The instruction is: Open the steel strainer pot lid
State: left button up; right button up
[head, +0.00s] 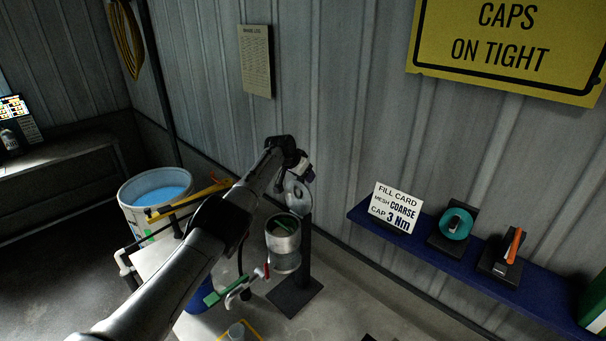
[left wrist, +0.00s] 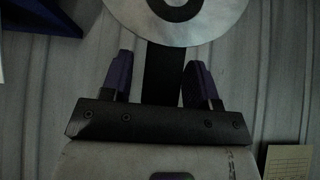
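The steel strainer pot (head: 284,250) is on a black stand in the head view, with its mouth showing and something green inside. Its round steel lid (head: 298,194) is tipped up, roughly upright, behind the mouth. In the left wrist view the lid (left wrist: 205,25) is a silver disc with a dark ring, cut by the top edge. My left gripper (head: 303,170) is above the pot by the raised lid. Contact cannot be told. My right gripper is not in view.
A black column (head: 305,240) rises beside the pot close to the wall. Red and green valve handles (head: 222,288) are below left. A white bucket (head: 140,215) stands left. A blue shelf (head: 460,265) with a fill card (head: 395,208) and holders is at right.

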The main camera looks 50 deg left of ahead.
pick_arm(q)
jog(key=shift+o, duration=0.2)
jog(key=shift+s+a+r, duration=0.1)
jog(key=shift+r, duration=0.05)
jog(key=shift+v, duration=0.8)
jog(key=b+v, duration=0.3)
jog(key=v, duration=0.9)
jog(key=shift+b, duration=0.4)
